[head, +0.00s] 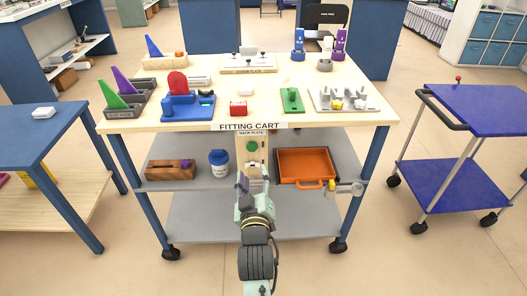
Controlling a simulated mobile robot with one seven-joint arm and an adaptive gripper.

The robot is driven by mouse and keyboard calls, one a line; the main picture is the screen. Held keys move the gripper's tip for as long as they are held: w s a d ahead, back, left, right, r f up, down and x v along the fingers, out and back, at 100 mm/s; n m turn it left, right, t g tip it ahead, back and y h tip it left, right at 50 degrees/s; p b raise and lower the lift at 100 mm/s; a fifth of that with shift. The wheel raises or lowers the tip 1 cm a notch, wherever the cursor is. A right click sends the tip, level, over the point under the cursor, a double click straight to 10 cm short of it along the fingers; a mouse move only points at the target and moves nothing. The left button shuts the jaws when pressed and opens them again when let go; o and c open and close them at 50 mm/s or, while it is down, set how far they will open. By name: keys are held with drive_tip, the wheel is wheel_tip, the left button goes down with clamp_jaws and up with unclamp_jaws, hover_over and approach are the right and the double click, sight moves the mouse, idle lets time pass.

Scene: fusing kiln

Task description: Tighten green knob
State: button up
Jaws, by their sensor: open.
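A small green knob (252,146) sits on an upright pale plate (244,160) under the front edge of the fitting cart. My gripper (249,181) is open, in front of the cart and just below the knob in the picture. It appears apart from the knob, though the distance in depth is hard to tell. The lower part of the plate is partly hidden behind my gripper.
The fitting cart's top (225,112) holds several fixtures, including a green block (291,99). Its shelf holds an orange tray (304,168), a white jar (219,163) and a brown box (170,170). A blue trolley (455,178) stands right, a blue table (35,139) left, with floor between.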

sight(252, 149)
drive_tip(key=w+p, duration=0.2)
drive_tip(key=w, duration=0.8)
drive_tip(key=shift+w+a, duration=0.1)
drive_tip(key=shift+w, duration=0.15)
clamp_jaws()
